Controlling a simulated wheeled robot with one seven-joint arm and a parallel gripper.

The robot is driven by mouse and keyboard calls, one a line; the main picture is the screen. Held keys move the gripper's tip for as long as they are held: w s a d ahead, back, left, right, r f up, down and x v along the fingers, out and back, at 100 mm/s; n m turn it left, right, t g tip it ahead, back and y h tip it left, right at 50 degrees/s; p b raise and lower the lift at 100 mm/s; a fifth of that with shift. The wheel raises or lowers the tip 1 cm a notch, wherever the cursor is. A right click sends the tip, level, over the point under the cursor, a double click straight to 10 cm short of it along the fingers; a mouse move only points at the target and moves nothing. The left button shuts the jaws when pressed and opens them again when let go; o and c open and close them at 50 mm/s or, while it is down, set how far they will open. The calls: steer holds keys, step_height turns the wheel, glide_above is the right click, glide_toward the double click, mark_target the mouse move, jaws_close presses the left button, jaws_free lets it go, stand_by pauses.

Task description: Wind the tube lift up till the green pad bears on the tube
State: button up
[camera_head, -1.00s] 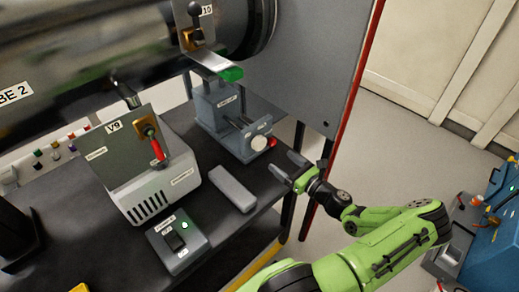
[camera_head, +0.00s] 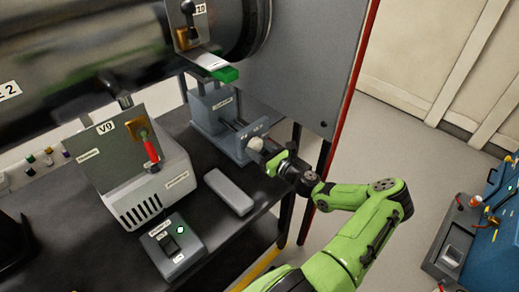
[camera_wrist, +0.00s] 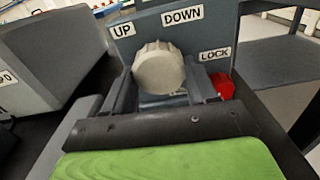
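The tube lift (camera_head: 212,108) is a grey block on the dark bench, under the right end of the large dark tube (camera_head: 80,50). The green pad (camera_head: 226,75) sits at the tip of a pale plate near the tube's underside; I cannot tell if they touch. The lift's pale ribbed knob (camera_head: 256,144) faces my gripper (camera_head: 266,153). In the wrist view the knob (camera_wrist: 159,68) lies ahead, between my open fingers (camera_wrist: 163,92); contact is unclear. Labels UP, DOWN and LOCK surround it. A red lock part (camera_wrist: 222,86) is at lower right, by the right finger.
A grey bar (camera_head: 229,191) lies on the bench left of my gripper. A switch box (camera_head: 174,246) with a lit green lamp and the V9 unit (camera_head: 145,175) stand further left. An upright grey panel with a red edge (camera_head: 352,110) rises behind my arm.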

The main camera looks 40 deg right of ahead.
steer(key=c, duration=0.4)
steer(key=n+p, duration=0.1)
steer(key=n, duration=0.1)
steer(key=shift+n, duration=1.6)
steer(key=o, duration=1.1)
steer(key=shift+c, duration=0.2)
steer(key=s+p, duration=0.2)
steer(key=s, duration=1.3)
steer(key=shift+s+d, duration=0.3)
steer(key=shift+s, duration=0.1)
